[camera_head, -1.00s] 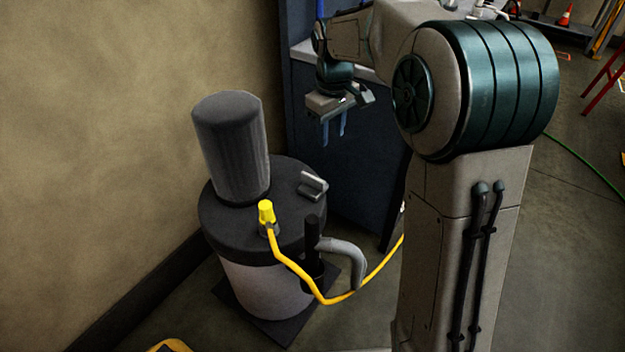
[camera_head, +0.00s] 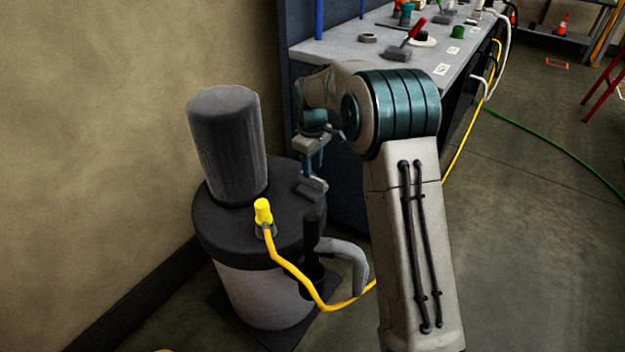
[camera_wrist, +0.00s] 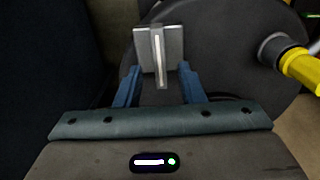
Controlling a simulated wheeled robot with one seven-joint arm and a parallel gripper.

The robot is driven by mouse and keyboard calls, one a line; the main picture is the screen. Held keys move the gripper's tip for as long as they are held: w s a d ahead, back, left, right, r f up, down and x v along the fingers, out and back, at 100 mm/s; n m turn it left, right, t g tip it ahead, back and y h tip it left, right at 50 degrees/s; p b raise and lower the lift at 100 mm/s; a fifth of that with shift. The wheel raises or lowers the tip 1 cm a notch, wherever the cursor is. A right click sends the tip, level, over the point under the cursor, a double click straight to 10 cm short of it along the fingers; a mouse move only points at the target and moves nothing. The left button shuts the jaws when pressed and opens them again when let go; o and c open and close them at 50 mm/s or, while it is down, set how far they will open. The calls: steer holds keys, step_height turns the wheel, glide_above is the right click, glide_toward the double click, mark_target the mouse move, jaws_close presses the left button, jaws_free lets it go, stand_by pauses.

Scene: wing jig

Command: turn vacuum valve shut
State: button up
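The vacuum valve appears to be the grey block with a raised flat handle on the black lid of the vacuum canister (camera_head: 215,232). The valve (camera_head: 312,188) sits near the lid's right edge, and it shows at the top middle of the wrist view (camera_wrist: 147,52). My gripper (camera_head: 313,170) points down just above the valve. In the wrist view my gripper (camera_wrist: 159,70) has its two blue fingers apart, one on each side of the upright handle, with gaps visible. I cannot tell how far down they reach beside it.
A yellow plug (camera_head: 263,212) with a yellow hose stands on the lid, left of the valve. A tall dark cylinder (camera_head: 228,145) rises behind it. A curved grey pipe (camera_head: 345,258) leaves the canister's right side. A workbench (camera_head: 430,60) with tools stands behind.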

mark_target(312, 181)
steer(key=shift+f+b, duration=0.3)
steer(key=shift+f, duration=2)
jaws_close()
